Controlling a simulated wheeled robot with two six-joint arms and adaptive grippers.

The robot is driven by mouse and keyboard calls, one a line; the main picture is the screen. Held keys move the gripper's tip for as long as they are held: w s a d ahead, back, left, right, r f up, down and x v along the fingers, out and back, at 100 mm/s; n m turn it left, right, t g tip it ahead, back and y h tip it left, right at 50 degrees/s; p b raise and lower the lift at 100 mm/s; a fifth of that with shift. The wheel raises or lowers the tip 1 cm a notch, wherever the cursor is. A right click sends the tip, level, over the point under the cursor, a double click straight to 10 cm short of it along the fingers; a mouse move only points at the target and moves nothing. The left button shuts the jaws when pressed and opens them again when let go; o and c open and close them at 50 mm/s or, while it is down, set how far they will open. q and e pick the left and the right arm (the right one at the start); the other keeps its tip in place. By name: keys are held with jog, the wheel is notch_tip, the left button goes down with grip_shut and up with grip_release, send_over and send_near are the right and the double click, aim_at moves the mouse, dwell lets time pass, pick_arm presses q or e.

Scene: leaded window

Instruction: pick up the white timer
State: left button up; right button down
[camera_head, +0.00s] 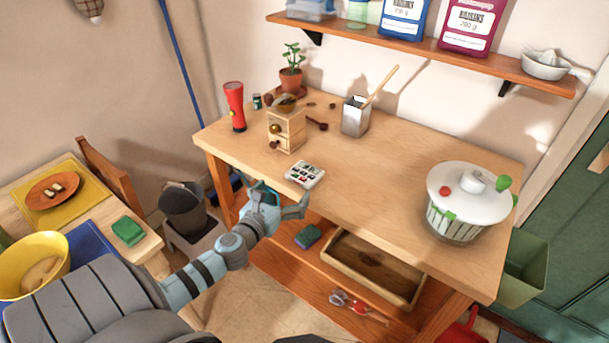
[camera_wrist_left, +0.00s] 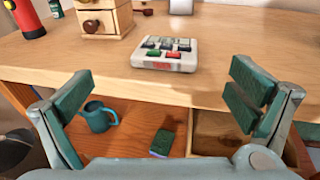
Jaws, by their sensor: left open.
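The white timer (camera_head: 305,174) lies flat near the front edge of the wooden workbench (camera_head: 380,205). It has several coloured buttons on top, and in the left wrist view (camera_wrist_left: 165,65) a small red display shows on its front. My left gripper (camera_head: 284,192) is open and empty, just in front of the bench edge. In the left wrist view the timer sits beyond and between the spread fingers (camera_wrist_left: 160,88), apart from both. My right gripper is not in view.
A wooden coffee grinder (camera_head: 287,130) and a red flashlight (camera_head: 235,106) stand left of the timer. A salad spinner (camera_head: 467,200) is at the right.

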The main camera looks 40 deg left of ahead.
aim_at(302, 173)
pick_arm(q)
jog(key=x, duration=0.9)
jog(key=shift+w+d+f, duration=0.15)
jog(key=shift+w+d, duration=0.05)
jog(key=shift+d, duration=0.1)
jog(key=c, duration=1.2)
notch_tip(302, 173, up, 15)
jog(key=p, duration=0.9)
jog(key=shift+f, duration=0.15)
notch_tip(302, 173, up, 13)
jog(key=shift+p, duration=0.45)
